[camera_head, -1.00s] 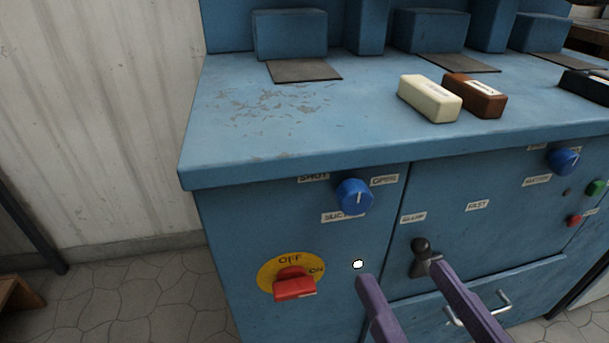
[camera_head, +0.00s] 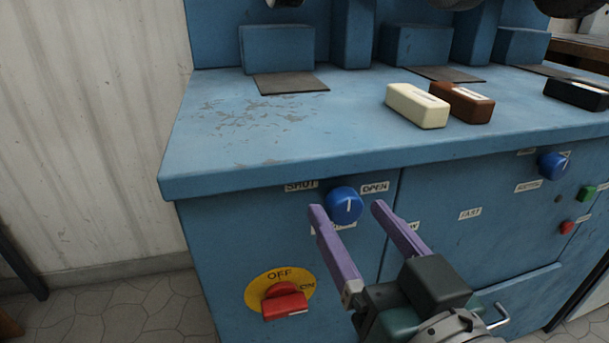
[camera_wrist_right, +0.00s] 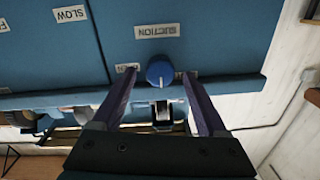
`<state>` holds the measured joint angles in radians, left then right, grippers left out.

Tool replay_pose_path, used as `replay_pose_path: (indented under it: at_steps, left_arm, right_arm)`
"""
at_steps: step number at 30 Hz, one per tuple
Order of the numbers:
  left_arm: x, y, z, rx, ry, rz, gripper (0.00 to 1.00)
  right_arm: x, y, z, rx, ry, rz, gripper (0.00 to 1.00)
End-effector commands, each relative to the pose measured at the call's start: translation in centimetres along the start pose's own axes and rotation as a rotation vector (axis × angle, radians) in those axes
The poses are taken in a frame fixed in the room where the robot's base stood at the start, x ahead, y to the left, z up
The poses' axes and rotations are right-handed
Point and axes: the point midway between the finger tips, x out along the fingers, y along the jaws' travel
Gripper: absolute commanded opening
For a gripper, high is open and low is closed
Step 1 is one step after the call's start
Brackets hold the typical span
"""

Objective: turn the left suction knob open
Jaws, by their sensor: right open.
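The left suction knob (camera_head: 345,205) is a blue round knob with a white pointer mark, on the blue machine front between the SHUT label (camera_head: 301,186) and the OPEN label (camera_head: 375,188). Its mark points roughly straight up, between the two labels. My right gripper (camera_head: 347,207) is open, with one purple finger to each side of the knob and the tips just short of it or beside it; contact is not clear. In the right wrist view the knob (camera_wrist_right: 160,73) shows between the spread fingers, near the SUCTION label (camera_wrist_right: 157,31). My left gripper is not in view.
A red OFF/ON switch (camera_head: 284,301) on a yellow disc sits below left of the knob. Another blue knob (camera_head: 552,164) and green and red buttons are at the right. A cream block (camera_head: 417,106) and a brown block (camera_head: 462,102) lie on the machine top (camera_head: 330,125).

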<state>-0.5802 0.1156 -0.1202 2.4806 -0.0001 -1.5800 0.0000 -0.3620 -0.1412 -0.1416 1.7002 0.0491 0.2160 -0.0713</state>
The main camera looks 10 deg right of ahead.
Motion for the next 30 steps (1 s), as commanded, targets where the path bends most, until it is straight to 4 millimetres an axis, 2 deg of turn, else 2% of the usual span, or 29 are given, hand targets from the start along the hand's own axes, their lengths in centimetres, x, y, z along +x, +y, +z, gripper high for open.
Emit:
replay_pose_path:
  at_steps: [2,21,30]
  left_arm:
    - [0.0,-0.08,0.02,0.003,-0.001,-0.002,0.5]
    - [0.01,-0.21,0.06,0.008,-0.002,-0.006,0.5]
    - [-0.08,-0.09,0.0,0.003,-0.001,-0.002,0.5]
  right_arm:
    - [-0.02,0.0,-0.01,0.0,0.0,0.0,0.72]
    - [-0.04,0.0,-0.02,0.0,0.001,0.0,0.0]
    - [-0.04,0.0,-0.05,0.013,0.002,-0.001,0.0]
